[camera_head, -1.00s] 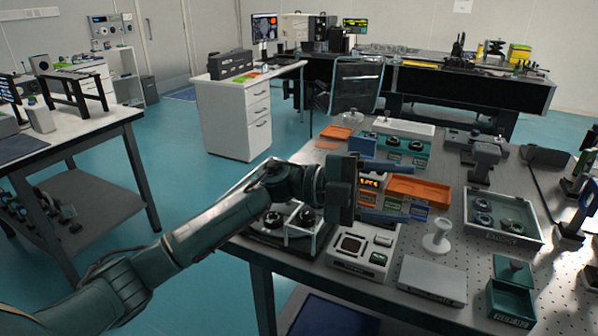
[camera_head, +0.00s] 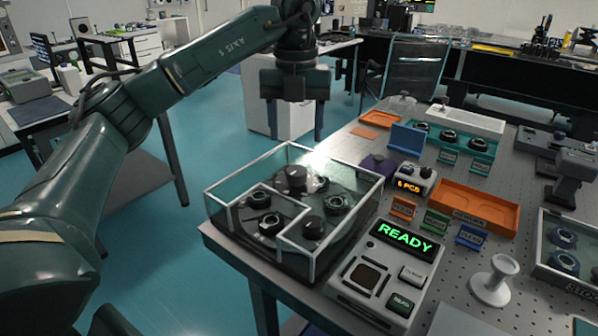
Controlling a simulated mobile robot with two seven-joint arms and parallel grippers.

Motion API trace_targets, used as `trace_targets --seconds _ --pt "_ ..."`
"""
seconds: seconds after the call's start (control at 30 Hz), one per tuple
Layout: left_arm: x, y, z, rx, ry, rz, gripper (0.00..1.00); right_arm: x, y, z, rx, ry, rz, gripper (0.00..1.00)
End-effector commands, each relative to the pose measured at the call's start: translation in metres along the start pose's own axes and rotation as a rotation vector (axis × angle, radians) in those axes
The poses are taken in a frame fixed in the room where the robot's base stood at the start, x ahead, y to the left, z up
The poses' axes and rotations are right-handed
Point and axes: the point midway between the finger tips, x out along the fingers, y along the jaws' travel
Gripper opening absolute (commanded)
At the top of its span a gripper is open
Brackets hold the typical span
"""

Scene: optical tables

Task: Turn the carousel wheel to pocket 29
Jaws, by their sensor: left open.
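The carousel wheel (camera_head: 271,201) is a dark disc with several round dark pieces on it. It sits inside a clear case with white edges (camera_head: 375,178) at the table's near left corner. The pocket numbers are too small to read. Beside it on the right, a grey control box (camera_head: 352,293) shows a green "READY" display (camera_head: 404,237) and has buttons. My left gripper (camera_head: 294,133) hangs above and behind the case, fingers pointing down, apart and empty. It does not touch the wheel. My right gripper is not in view.
A small box reading "6 PCS" (camera_head: 408,187), an orange tray (camera_head: 474,209), several small coloured labelled blocks and a white spool-shaped stand (camera_head: 491,284) lie to the right. A teal tray with round parts (camera_head: 476,146) stands behind. Open floor lies left of the table.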

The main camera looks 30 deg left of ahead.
Motion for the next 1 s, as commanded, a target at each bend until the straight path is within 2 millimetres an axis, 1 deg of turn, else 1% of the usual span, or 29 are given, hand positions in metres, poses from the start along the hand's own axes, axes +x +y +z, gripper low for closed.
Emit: trace_targets --seconds 0.03,0.1,0.2,0.3,0.4,0.6,0.87,1.0 --pt "0.016 0.000 -0.001 0.002 0.004 0.002 0.59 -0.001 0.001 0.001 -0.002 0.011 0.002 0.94" --pt "0.029 0.001 -0.001 0.001 0.003 0.002 0.59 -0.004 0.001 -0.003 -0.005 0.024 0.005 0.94" --pt "0.049 0.000 -0.001 0.001 0.002 0.000 0.59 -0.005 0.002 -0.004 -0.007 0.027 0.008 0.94" --pt "0.065 0.000 -0.001 0.002 0.002 -0.001 0.59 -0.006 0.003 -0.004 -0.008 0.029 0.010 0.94" --pt "0.078 0.000 -0.001 0.002 0.002 -0.002 0.59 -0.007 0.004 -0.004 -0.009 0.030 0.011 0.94" --pt "0.089 -0.001 -0.001 0.003 0.000 -0.003 0.59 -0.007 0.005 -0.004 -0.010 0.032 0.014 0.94" --pt "0.090 -0.001 -0.001 0.003 0.000 -0.004 0.59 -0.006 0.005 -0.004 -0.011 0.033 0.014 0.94" --pt "0.090 -0.001 -0.001 0.003 0.000 -0.003 0.48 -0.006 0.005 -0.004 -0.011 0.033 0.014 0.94"
